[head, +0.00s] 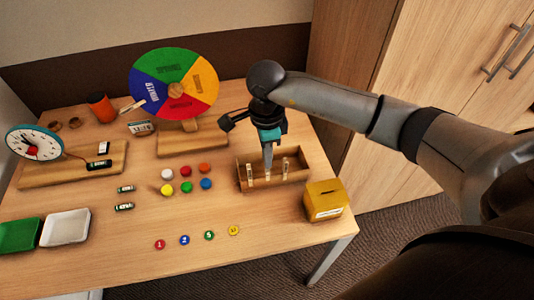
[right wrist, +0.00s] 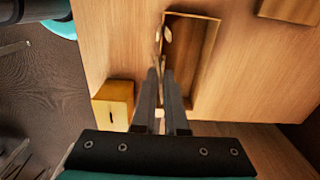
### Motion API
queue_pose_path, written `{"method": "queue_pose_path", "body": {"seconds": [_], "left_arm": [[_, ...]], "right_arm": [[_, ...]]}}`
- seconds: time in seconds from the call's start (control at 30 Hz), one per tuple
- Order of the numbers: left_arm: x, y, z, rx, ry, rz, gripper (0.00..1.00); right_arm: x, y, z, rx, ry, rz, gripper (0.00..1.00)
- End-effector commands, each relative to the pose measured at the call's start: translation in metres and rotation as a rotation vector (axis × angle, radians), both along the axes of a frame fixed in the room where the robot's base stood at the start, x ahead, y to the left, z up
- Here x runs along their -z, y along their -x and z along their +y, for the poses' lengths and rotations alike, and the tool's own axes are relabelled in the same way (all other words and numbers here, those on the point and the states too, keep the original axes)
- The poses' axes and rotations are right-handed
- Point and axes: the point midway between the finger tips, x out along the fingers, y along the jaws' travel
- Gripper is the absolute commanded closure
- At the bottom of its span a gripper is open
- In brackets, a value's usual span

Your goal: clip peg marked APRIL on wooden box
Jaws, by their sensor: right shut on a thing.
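The open wooden box (head: 298,179) stands near the right side of the table and also shows in the right wrist view (right wrist: 208,55). Pale pegs stand upright at its front wall, one at the left (head: 250,174) and one at the right (head: 285,166). My right gripper (head: 268,160) points down over the box, between these two pegs. It is shut on a pale peg (head: 268,171), whose lower end is at the box; I cannot tell whether it touches the wall. Its marking is not readable. My left gripper is not in view.
A yellow slotted box (head: 325,198) stands close to the right of the wooden box. The coloured wheel (head: 175,83) on its stand is behind left, with another peg (head: 132,106) at its rim. Coloured discs (head: 186,187) lie left of the box.

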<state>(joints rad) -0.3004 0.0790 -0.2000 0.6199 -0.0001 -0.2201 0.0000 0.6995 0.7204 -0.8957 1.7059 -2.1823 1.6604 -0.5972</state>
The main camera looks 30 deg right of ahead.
Motion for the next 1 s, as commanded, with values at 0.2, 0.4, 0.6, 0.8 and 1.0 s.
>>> {"method": "queue_pose_path", "body": {"seconds": [0.2, 0.4, 0.6, 0.8, 1.0], "left_arm": [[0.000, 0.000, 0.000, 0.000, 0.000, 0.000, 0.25], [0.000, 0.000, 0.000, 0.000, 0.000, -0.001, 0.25], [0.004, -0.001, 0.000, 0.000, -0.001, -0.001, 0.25], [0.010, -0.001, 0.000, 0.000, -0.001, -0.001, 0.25], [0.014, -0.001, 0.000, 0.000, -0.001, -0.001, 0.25]], "right_arm": [[0.000, 0.000, 0.000, 0.000, 0.000, 0.000, 1.00], [0.000, 0.000, 0.000, 0.000, 0.000, -0.001, 1.00], [0.005, 0.000, 0.000, 0.000, 0.000, 0.000, 1.00], [0.011, 0.000, 0.000, 0.000, 0.001, 0.000, 1.00], [0.016, 0.000, 0.000, 0.001, 0.001, 0.000, 1.00]]}}
